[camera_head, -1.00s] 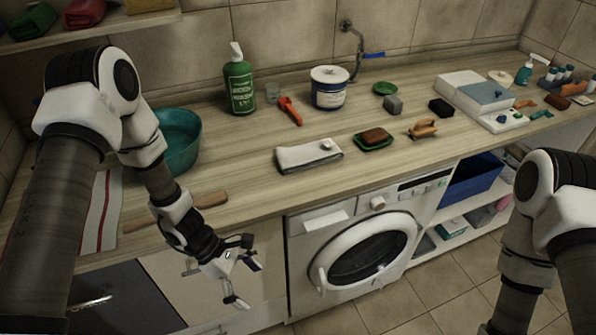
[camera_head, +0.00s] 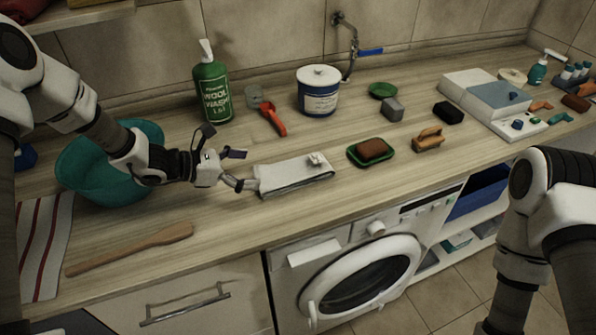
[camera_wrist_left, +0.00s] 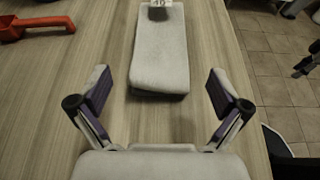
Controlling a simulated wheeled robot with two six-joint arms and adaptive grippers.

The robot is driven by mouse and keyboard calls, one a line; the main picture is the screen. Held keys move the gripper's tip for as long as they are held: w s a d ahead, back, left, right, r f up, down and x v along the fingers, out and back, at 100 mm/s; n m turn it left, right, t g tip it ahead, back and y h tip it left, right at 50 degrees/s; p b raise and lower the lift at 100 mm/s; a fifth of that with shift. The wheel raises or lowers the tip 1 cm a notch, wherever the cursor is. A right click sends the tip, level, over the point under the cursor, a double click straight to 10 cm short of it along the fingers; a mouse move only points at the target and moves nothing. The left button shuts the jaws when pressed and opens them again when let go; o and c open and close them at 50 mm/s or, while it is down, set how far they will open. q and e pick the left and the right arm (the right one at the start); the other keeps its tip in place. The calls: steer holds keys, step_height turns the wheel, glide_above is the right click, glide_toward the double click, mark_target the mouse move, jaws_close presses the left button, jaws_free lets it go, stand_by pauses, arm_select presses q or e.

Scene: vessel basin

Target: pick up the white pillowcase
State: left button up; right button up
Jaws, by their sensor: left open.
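The white pillowcase (camera_head: 292,176) lies folded flat on the wooden counter, left of the green soap dish, with a small tag-like piece on its far right part. In the left wrist view the pillowcase (camera_wrist_left: 160,52) lies straight ahead, its near end just beyond and between the fingers. My left gripper (camera_head: 240,169) is open and empty, low over the counter at the pillowcase's left end. Its two spread fingers also show in the left wrist view (camera_wrist_left: 160,98). My right arm shows at the right edge of the head view, but its gripper is out of the picture.
A red scoop (camera_head: 273,119), a green bottle (camera_head: 212,92) and a blue-and-white tub (camera_head: 318,92) stand behind. A teal basin (camera_head: 85,165) is beneath my left arm. A wooden spoon (camera_head: 130,249) lies in front. A brown bar on a green dish (camera_head: 357,158) is right of the pillowcase.

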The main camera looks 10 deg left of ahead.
mark_target(271, 172)
arm_select(q)
steer(key=shift+f+b, duration=0.35)
steer(key=shift+f, duration=0.3)
steer(key=shift+w+d, duration=0.1)
steer(key=p+x, duration=0.1)
steer(key=x, duration=0.2)
steer(key=p+x, duration=0.1)
steer(key=x, duration=0.3)
steer(key=shift+d+r, duration=0.15)
steer(key=shift+d, duration=0.15)
steer(key=shift+w+f, duration=0.25)
steer(key=shift+r, duration=0.1)
steer(key=c, duration=1.2)
arm_select(e)
steer(key=shift+w+r, duration=0.3)
steer(key=shift+r, duration=0.15)
